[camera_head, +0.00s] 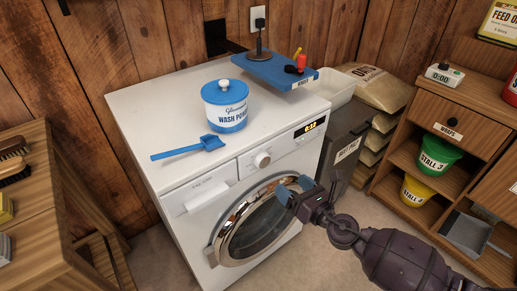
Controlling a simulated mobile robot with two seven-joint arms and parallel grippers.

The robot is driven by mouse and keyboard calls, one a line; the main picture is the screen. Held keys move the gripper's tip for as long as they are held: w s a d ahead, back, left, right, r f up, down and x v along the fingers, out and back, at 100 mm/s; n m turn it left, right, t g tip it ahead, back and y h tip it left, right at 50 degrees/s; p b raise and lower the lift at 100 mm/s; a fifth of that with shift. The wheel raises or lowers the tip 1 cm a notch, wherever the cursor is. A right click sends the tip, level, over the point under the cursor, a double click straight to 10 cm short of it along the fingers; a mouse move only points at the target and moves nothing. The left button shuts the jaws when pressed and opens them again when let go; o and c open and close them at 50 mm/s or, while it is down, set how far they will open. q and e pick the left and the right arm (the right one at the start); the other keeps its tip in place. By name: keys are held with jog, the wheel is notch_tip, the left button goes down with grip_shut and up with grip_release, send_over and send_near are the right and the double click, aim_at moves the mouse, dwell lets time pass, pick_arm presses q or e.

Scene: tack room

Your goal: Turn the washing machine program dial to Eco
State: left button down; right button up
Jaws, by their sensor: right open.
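The white washing machine (180,112) stands against the wooden wall, its front facing me and to the right. Its program dial (262,160) is a pale round knob on the front panel, left of a small lit display (310,128). I cannot read any program marks, so the dial's setting cannot be told. The round door (262,222) below is closed. My right gripper (295,188) is open, with blue fingertips, in front of the machine's door, below and right of the dial and apart from it. Nothing shows between its fingers. My left gripper is not in view.
A wash powder tub (227,105), a blue scoop (190,147) and a blue tray (268,70) with small items are on the machine top. A dark bin (345,145) stands at its right, shelves (445,130) further right, a wooden bench (35,190) at left.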

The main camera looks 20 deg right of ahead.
aim_at(265, 163)
jog(key=w+a+n, duration=0.1)
jog(key=w, duration=0.2)
jog(key=w+a+n, duration=0.1)
jog(key=w, duration=0.2)
jog(key=w+a+n, duration=0.1)
jog(key=w, duration=0.1)
jog(key=shift+w+a+r, duration=0.1)
jog(key=shift+w+a, duration=0.2)
jog(key=shift+w, duration=0.1)
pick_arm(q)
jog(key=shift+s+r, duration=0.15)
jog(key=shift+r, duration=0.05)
pick_arm(e)
jog(key=shift+w+a, duration=0.2)
jog(key=shift+w, duration=0.3)
jog(key=shift+c, duration=0.3)
jog(key=c, duration=0.7)
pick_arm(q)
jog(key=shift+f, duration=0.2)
pick_arm(e)
jog(key=shift+c, duration=0.9)
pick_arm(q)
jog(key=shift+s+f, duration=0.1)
pick_arm(e)
jog(key=shift+m, duration=0.4)
